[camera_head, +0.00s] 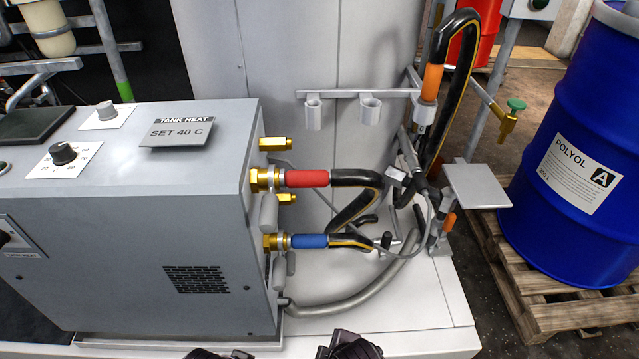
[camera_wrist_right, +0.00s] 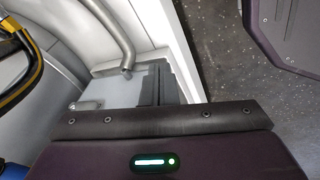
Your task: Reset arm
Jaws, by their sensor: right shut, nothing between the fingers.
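My right gripper (camera_wrist_right: 157,85) shows in the right wrist view, with its dark fingers together and nothing between them. It is shut, over a grey surface near a grey tube. In the head view only two dark parts of mine cut into the bottom edge, in front of the grey heating unit (camera_head: 110,230). The fingertips of my left gripper cannot be made out there. The red-sleeved hose (camera_head: 307,178) and the blue-sleeved hose (camera_head: 309,241) are on brass fittings at the unit's right side. No gripper touches them.
A black hose with an orange sleeve (camera_head: 432,82) stands in a holder on the rack (camera_head: 340,94). A blue POLYOL drum (camera_head: 570,110) stands on a wooden pallet (camera_head: 545,312) at the right. A small grey plate (camera_head: 477,186) juts out between. The white base's front right (camera_head: 420,310) is clear.

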